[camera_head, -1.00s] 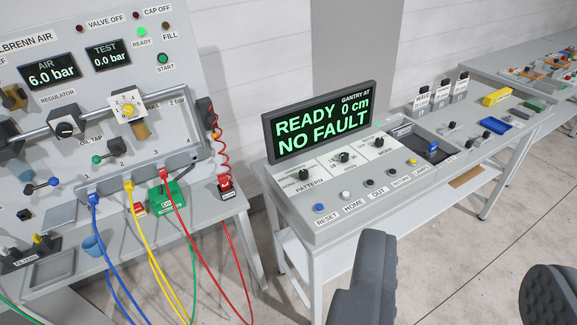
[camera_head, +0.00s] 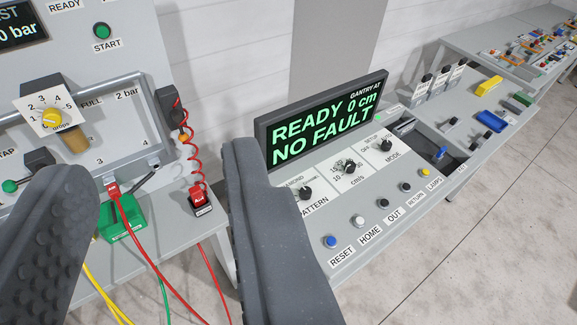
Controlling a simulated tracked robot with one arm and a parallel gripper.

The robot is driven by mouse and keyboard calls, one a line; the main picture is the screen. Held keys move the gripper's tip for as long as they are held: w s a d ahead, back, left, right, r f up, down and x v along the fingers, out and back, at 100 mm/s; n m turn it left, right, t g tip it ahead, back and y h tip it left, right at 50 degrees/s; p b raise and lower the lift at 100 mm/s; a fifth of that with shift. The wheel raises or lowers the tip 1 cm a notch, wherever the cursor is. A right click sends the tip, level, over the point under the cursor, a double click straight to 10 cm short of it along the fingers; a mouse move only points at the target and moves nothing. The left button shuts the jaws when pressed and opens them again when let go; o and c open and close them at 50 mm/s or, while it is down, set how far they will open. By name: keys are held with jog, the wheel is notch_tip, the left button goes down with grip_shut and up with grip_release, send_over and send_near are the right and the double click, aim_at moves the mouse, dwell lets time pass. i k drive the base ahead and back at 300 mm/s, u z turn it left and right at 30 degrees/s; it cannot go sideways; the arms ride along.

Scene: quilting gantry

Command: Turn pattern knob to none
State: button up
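The pattern knob (camera_head: 306,193) is a small black knob on the white panel of the gantry console, above the label PATTERN. Part of its label shows the word DIAMOND at its left; the rest is too small or hidden to read surely. The console display (camera_head: 325,120) reads READY, GANTRY AT 0 cm, NO FAULT. My gripper (camera_head: 165,225) is open and empty, its two dark grey fingers wide apart in the foreground. Its right finger stands just left of the pattern knob in the picture and covers the console's left edge.
Right of the pattern knob are a cm/s knob (camera_head: 349,167) and a mode knob (camera_head: 386,145). A row of buttons runs along the front, with a blue reset button (camera_head: 330,241). At left, the air bench has red hoses (camera_head: 145,250) and a green block (camera_head: 122,218).

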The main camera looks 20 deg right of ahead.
aim_at(305, 192)
jog(key=z, duration=0.3)
jog(key=i, duration=0.85)
jog(key=z, duration=0.75)
